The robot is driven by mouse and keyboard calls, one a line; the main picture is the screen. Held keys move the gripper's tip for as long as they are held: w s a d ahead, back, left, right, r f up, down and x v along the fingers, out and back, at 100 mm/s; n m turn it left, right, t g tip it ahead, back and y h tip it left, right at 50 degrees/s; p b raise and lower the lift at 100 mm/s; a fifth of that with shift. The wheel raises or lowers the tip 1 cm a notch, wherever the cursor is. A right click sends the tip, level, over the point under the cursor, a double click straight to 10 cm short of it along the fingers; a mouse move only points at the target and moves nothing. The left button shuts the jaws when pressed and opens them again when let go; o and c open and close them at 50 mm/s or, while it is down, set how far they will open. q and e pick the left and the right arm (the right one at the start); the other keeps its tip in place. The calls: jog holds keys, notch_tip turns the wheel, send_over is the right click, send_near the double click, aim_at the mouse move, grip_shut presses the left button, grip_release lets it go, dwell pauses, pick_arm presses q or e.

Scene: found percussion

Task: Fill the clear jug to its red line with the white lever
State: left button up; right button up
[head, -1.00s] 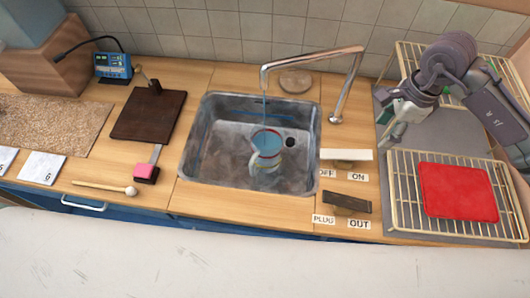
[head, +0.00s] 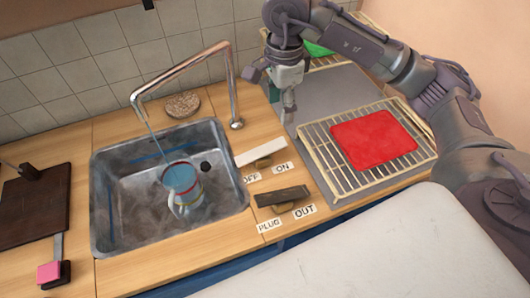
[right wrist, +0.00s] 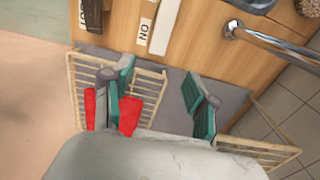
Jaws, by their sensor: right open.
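The clear jug (head: 184,194) stands in the steel sink (head: 125,205), with a red line near its top and bluish water inside; I cannot tell the exact level against the line. A thin stream runs from the curved tap (head: 232,85) down towards the jug's mouth. The white lever (head: 260,152) lies on the counter right of the sink, above the OFF and ON labels; it shows in the right wrist view too (right wrist: 165,25). My right gripper (head: 289,110) is open and empty above the grey mat, right of the lever and apart from it. My left gripper is out of view.
A dark lever (head: 282,196) with PLUG and OUT labels sits in front of the white one. A wire rack (head: 335,178) with a red cloth (head: 373,139) stands at right. A round brown sponge-like disc (head: 183,104) lies behind the sink.

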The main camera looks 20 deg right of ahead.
aim_at(278, 143)
notch_tip(278, 143, down, 13)
jog(key=p, duration=0.2)
jog(key=shift+s+f+p, duration=0.1)
jog(key=shift+f+p, duration=0.1)
jog(key=shift+p, duration=0.2)
grip_shut()
jog(key=shift+a+r+h+b, duration=0.1)
jog(key=shift+r+h+b, duration=0.05)
jog(key=shift+h+b, duration=0.3)
jog(key=shift+r+h, duration=0.15)
jog(key=shift+h, duration=0.1)
